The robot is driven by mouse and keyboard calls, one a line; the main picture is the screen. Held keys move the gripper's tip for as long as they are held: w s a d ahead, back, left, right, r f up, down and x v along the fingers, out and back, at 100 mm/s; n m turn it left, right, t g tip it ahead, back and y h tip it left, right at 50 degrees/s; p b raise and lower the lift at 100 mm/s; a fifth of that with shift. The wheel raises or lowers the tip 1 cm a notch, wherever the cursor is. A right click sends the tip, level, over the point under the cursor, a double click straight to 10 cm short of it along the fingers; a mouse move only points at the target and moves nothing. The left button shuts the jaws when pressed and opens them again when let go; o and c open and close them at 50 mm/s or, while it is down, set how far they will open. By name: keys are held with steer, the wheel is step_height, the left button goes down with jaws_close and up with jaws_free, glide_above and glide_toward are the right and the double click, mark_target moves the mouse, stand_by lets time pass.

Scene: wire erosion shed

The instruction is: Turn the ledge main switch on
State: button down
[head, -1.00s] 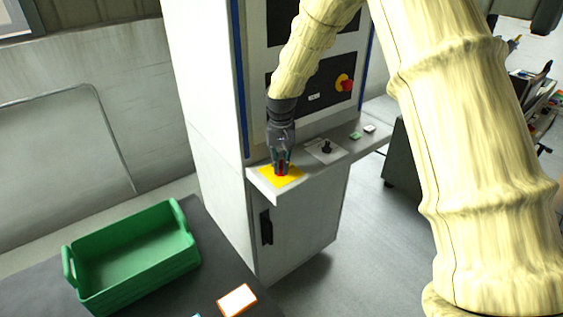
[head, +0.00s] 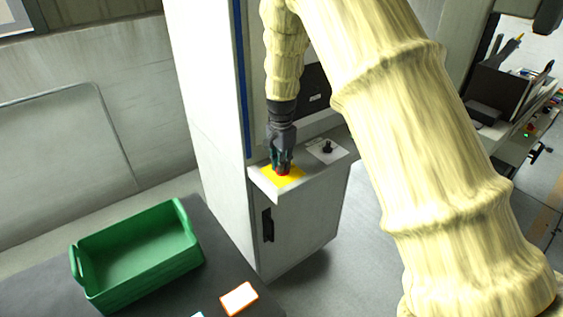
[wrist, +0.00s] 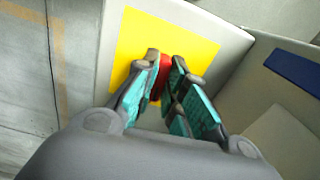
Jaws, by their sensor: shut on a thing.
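The ledge main switch has a red handle (wrist: 164,70) on a yellow plate (wrist: 190,38). In the head view the yellow plate (head: 268,175) lies at the left end of the cabinet's grey ledge (head: 277,193). My gripper (head: 281,170) points down over the plate. In the wrist view my gripper (wrist: 162,82) has its teal-padded fingers on either side of the red handle, shut on it. The fingers hide much of the handle, so its exact angle is hard to tell.
A black knob (head: 327,147) on a pale plate stands to the right on the same ledge. The tall cabinet (head: 205,110) rises behind. A green crate (head: 140,283) and an orange-edged card (head: 239,298) are on the dark table at the lower left.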

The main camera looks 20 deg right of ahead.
steer(key=shift+m, duration=0.5)
steer(key=c, duration=1.5)
jaws_free()
step_height(320, 180, up, 12)
steer(key=shift+r, duration=0.1)
